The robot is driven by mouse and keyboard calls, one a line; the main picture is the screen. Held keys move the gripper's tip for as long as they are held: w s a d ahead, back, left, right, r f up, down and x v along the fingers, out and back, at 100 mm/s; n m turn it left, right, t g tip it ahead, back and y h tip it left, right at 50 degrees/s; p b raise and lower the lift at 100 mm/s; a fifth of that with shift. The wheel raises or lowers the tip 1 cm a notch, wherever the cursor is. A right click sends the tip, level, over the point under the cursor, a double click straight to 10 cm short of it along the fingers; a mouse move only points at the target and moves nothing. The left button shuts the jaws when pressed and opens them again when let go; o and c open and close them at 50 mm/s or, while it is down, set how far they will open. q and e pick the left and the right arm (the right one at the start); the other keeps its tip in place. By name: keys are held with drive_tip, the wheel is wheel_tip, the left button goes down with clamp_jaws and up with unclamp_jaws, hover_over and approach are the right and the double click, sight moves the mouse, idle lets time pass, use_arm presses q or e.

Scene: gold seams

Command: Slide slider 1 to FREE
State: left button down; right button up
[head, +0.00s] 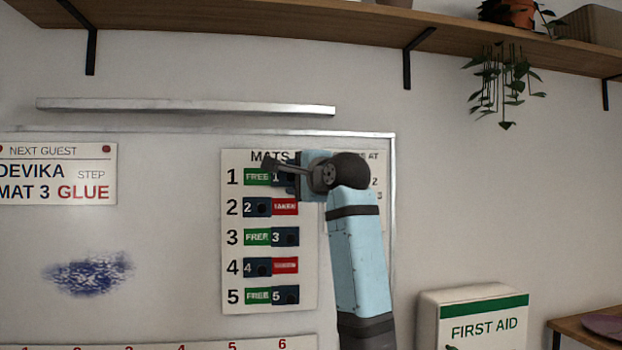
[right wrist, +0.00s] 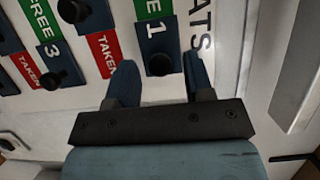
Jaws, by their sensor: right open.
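Slider 1 is a dark blue block with a round black knob. In the right wrist view slider 1 (right wrist: 156,42) sits at one end of its slot, with the green FREE label (right wrist: 152,8) uncovered beside it. In the head view the FREE label (head: 256,177) shows left of the slider, which my right gripper (head: 279,172) partly hides. My right gripper (right wrist: 159,72) is open and empty, its fingers apart on either side of the knob in the picture. Whether a finger touches the slider I cannot tell. My left gripper is out of view.
The MATS board (head: 232,290) has more sliders below: slider 2 (head: 256,207) and slider 4 (head: 257,267) show red TAKEN; slider 3 (head: 285,237) and slider 5 (head: 285,296) show FREE. A shelf (head: 250,22) runs above. A first aid box (head: 485,318) is at lower right.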

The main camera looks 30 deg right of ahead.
drive_tip(key=s+d+b, duration=0.2)
drive_tip(key=s+b, duration=0.1)
drive_tip(key=s, duration=1)
drive_tip(key=shift+s+b, duration=0.2)
drive_tip(key=shift+b, duration=0.2)
